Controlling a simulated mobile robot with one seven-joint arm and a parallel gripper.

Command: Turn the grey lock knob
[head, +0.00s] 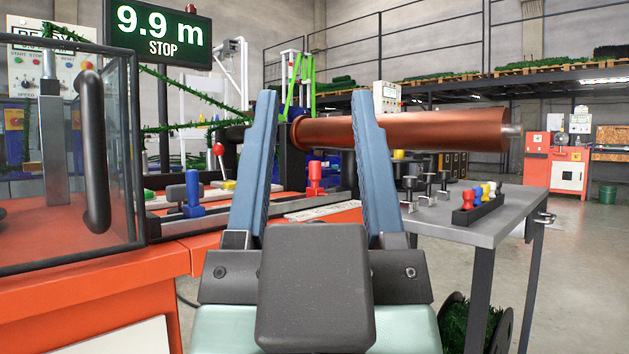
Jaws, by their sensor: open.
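My gripper (315,97) is open and empty, with its two blue fingers pointing up and away from the camera. A long copper-coloured roller (440,131) lies level beyond the fingers, and the right finger hides part of it. Its flanged left end (298,133) shows between the fingers. A dark shaft (236,132) shows left of the left finger. A small grey tip (514,131) sticks out of the roller's right end. A grey handle-like part (176,192) sits beside a blue clamp (193,195) on the machine bed. I cannot tell for sure which grey part is the lock knob.
A clear guard box with a black handle (94,150) stands at the left on the orange machine (90,290). A red clamp (315,178) shows between the fingers. A grey side table (480,228) at right holds dark knobbed parts and a rack of coloured pegs (478,207). Open floor lies farther right.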

